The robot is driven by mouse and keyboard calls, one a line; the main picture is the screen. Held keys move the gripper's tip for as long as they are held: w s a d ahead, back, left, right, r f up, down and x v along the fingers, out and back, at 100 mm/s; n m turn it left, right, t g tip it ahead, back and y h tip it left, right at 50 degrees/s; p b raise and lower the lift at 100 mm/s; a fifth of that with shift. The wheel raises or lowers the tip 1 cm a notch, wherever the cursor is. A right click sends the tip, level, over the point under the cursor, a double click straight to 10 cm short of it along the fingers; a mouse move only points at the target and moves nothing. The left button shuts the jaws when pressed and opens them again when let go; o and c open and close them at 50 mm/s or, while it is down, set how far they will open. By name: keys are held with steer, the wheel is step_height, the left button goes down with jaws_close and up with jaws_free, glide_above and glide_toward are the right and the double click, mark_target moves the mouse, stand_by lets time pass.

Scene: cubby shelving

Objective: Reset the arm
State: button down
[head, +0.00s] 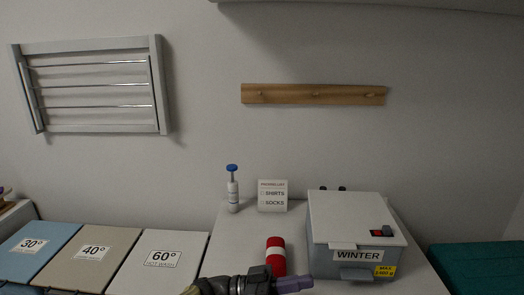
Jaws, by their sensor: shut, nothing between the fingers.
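My arm reaches in from the bottom edge of the head view, dark with some yellowish parts. My gripper (296,284) is at its right end, with purple-grey fingers pointing right. The fingers are together and hold nothing. They are low in the picture, in front of the white table top and left of the grey box. A red can with a white band (276,256) stands just behind the gripper, its lower end partly hidden by the arm. I cannot tell whether they touch.
A grey lidded box labelled WINTER (345,225) stands right on the white table (240,240). A blue-topped bottle (232,190) and a list card (272,196) stand at the back. Blue (38,247), beige (90,255) and white (160,255) temperature-labelled lids lie left. A teal surface (480,265) is right.

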steer(key=s+d+f+n+g+y, duration=0.2)
steer(key=d+f+n+y, duration=0.2)
steer(key=d+f+y, duration=0.4)
steer(key=s+d+f+n+g+y, duration=0.1)
steer(key=s+d+f+n+y, duration=0.35)
steer(key=f, duration=0.55)
steer(key=w+a+r+n+t+y+p, duration=0.1)
steer(key=a+r+n+t+y+p, duration=0.1)
steer(key=r+p, duration=0.5)
steer(key=w+a+r+n+t+y+p, duration=0.1)
steer(key=r+n+t+y+p, duration=0.3)
steer(key=r, duration=1)
steer(key=a+y+p, duration=0.1)
steer(key=y+p, duration=0.1)
steer(key=p, duration=0.2)
steer(key=shift+a, duration=0.2)
steer(key=shift+y, duration=0.25)
